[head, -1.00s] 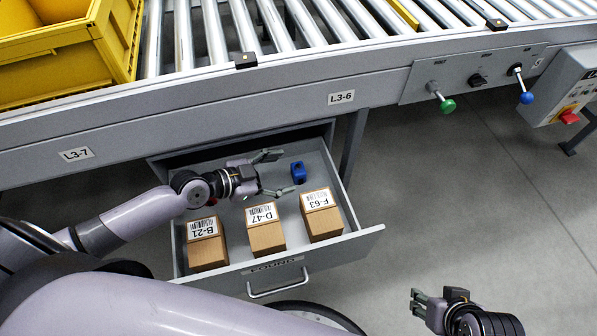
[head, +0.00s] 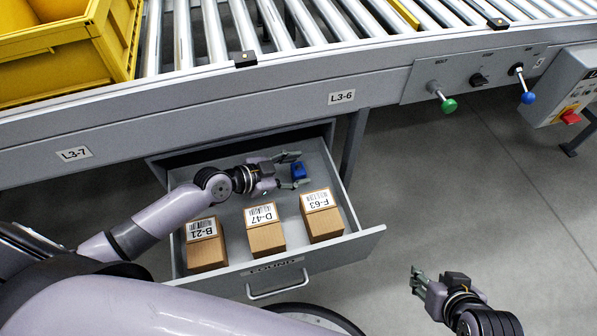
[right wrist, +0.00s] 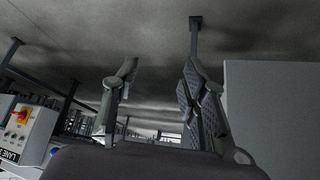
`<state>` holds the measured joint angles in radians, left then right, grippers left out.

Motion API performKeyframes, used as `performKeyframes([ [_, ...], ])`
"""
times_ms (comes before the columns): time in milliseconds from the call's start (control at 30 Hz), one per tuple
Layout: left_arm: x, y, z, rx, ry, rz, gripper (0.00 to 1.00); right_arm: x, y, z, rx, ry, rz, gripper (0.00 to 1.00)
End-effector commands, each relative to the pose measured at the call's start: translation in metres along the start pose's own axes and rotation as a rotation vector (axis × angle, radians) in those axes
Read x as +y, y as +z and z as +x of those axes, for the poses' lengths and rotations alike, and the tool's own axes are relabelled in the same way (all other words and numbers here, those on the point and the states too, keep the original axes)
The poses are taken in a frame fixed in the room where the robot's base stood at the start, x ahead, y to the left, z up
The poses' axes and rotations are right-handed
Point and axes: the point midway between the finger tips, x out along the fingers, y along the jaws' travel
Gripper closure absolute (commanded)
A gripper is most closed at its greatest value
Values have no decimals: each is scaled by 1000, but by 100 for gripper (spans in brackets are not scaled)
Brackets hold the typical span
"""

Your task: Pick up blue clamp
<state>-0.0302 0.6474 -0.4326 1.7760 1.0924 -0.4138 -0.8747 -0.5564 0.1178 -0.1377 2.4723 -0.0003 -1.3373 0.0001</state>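The blue clamp (head: 298,170) lies in the open drawer, near its right wall and behind the box marked F-63. My left gripper (head: 294,170) reaches into the drawer from the left, its fingers on the far and near sides of the clamp. The fingers look partly closed around it; whether they touch it I cannot tell. My right gripper (head: 418,282) is over the floor at the lower right, its fingers apart and empty. In the right wrist view its two fingers (right wrist: 160,95) also stand apart with nothing between them.
The grey drawer (head: 352,212) hangs under the roller conveyor (head: 210,85). Boxes B-21 (head: 207,255), D-47 (head: 266,238) and F-63 (head: 325,224) stand along its front. A yellow crate (head: 115,50) sits on the conveyor. The floor right of the drawer is clear.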

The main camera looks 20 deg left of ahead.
Motion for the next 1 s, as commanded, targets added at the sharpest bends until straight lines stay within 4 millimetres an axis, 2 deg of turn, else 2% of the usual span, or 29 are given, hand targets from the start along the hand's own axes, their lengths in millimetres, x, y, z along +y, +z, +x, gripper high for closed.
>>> performKeyframes([
  [67, 0, 0, 0, 0, 0, 0, 59, 0, 0, 0, 0, 0, 0, 60],
  [500, 0, 0, 0, 0, 0, 0, 87, 0, 0, 0, -1, 0, 0, 60],
  [767, 0, 0, -1, -1, 0, 0, 88, 0, 0, 0, -3, 0, 0, 60],
  [800, 0, 0, -2, -1, 1, 0, 92, 0, 1, -1, -6, 0, 0, 60],
  [833, 0, 0, -3, -1, 1, 0, 92, 0, 2, -1, -10, 0, 0, 60],
  [867, 0, -1, -4, -2, 1, 1, 98, 0, 3, -2, -16, 1, 0, 60],
  [1000, -2, -4, -15, -2, 0, 3, 100, 2, 23, -6, -101, 4, 3, 60],
])
